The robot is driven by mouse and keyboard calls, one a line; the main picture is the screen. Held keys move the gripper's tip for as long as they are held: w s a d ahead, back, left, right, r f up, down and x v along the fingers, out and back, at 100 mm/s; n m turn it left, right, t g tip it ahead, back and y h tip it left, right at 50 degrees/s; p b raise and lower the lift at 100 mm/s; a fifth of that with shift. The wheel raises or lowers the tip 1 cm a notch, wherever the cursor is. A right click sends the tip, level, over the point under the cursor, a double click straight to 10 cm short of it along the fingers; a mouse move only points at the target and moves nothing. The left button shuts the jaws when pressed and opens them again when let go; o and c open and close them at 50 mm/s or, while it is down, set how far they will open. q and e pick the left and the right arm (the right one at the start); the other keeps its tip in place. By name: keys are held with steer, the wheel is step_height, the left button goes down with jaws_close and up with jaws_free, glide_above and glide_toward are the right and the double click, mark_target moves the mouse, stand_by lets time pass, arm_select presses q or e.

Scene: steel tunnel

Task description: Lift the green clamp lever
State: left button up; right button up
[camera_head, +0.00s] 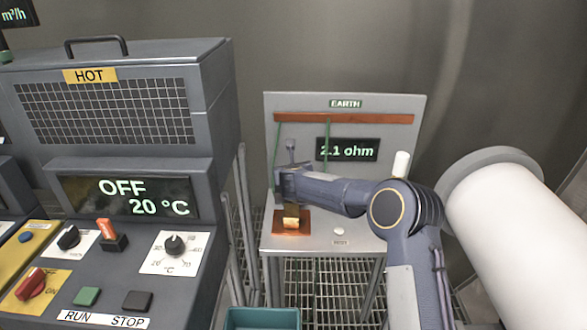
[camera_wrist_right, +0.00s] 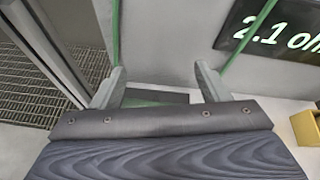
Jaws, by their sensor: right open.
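My right gripper (camera_head: 283,178) reaches in from the right over the earth stand (camera_head: 302,242), in front of its upright panel. In the right wrist view its two fingers (camera_wrist_right: 161,84) are spread apart. A dark green piece (camera_wrist_right: 155,97) shows between and below the fingers, partly covered by the gripper body. I cannot tell for sure whether it is the clamp lever. In the head view a copper-coloured plate (camera_head: 283,228) with a brass block (camera_head: 292,213) sits just below the gripper. No green lever can be made out there. My left gripper is out of view.
A display (camera_head: 347,149) reads 2.1 ohm on the panel, with green cables (camera_head: 326,133) hanging from a copper bar (camera_head: 343,118). A grey heater cabinet (camera_head: 120,130) stands at left. A teal bin (camera_head: 262,318) is below the stand. A yellow block (camera_wrist_right: 306,128) lies right of the gripper.

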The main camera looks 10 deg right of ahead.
steer(key=o, duration=0.4)
steer(key=shift+a, duration=0.15)
steer(key=shift+c, duration=0.2)
steer(key=shift+s+a+r, duration=0.1)
steer(key=shift+s, duration=0.2)
steer(key=b+v, duration=0.2)
steer(key=v, duration=0.5)
